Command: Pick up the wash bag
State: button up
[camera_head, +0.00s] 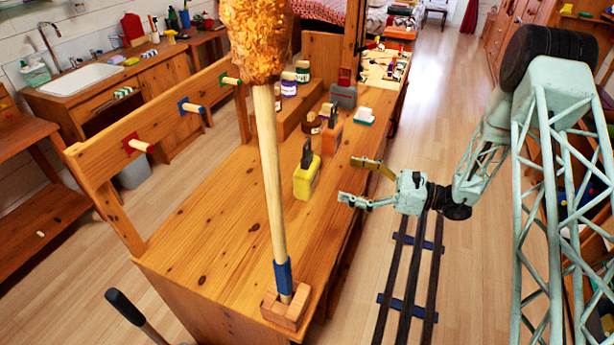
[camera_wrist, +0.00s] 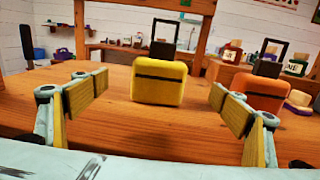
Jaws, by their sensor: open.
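A yellow bag (camera_head: 306,180) with a dark upright handle stands on the wooden bench. An orange bag (camera_head: 331,138) of like shape stands behind it, and a grey bag (camera_head: 343,96) is farther back. I cannot tell by looks which one is called the wash bag. My gripper (camera_head: 358,180) is open and empty at the bench's right edge, facing the yellow bag. In the wrist view the yellow bag (camera_wrist: 158,83) is upright between the two spread fingers, beyond their tips and apart from them. The orange bag (camera_wrist: 265,95) is partly behind the right finger.
The bench top (camera_head: 215,220) is bare left of the bags. A tall broom (camera_head: 268,170) stands in a wooden block at the near end. Several jars (camera_head: 289,88) and a white-and-green block (camera_head: 362,115) lie farther back. A pegged rail (camera_head: 140,125) borders the left side.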

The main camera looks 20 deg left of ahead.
aim_at(316, 171)
jog(key=shift+a, duration=0.15)
jog(key=shift+a+b, duration=0.65)
jog(key=shift+a, duration=3.5)
jog(key=shift+a, duration=0.15)
jog(key=shift+a+b, duration=0.65)
jog(key=shift+a, duration=1.8)
jog(key=shift+w, duration=0.1)
jog(key=shift+c, duration=0.3)
jog(key=c, duration=1.1)
jog(key=shift+o, duration=0.2)
jog(key=shift+r, duration=0.1)
jog(key=shift+c, duration=0.2)
